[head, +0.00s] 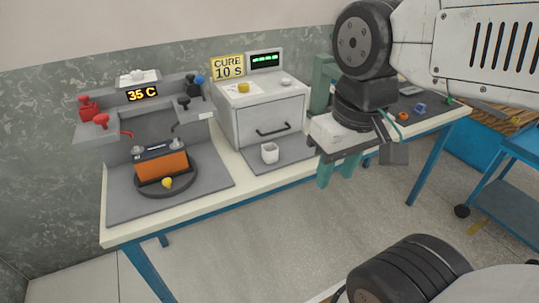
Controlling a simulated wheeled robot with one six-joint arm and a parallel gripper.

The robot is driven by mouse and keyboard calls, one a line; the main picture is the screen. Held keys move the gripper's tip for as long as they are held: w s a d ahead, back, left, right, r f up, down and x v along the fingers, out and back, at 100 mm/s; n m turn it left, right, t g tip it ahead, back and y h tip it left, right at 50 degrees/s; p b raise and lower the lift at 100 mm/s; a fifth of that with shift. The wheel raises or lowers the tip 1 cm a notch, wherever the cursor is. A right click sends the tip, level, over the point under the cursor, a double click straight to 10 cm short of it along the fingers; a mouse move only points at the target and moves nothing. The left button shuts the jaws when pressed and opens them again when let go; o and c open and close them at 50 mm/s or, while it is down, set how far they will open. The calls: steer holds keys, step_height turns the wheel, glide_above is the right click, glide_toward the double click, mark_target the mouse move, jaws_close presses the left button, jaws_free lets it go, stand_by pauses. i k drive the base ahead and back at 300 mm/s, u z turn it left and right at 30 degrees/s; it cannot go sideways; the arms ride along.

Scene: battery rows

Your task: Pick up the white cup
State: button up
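The white cup (269,152) stands upright on the grey mat in front of the grey oven-like box, near the front of the bench. Nothing touches it. My gripper (338,173) hangs to the right of the cup, over the bench's front edge. Its teal fingers point down and appear apart, with nothing seen between them. The far side of the gripper is partly hidden by its own body.
The grey box (270,112) with a dark handle stands behind the cup, with a yellow "CURE 10 S" sign on top. A battery (161,161) sits on a round plate at left. Small parts lie on the bench at right. The bench (240,202) has a pale front edge.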

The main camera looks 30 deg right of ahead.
mark_target(271, 150)
steer(key=z, duration=2.35)
steer(key=k, duration=0.8)
steer(key=u, duration=1.25)
steer(key=i, duration=0.5)
steer(key=z, duration=0.05)
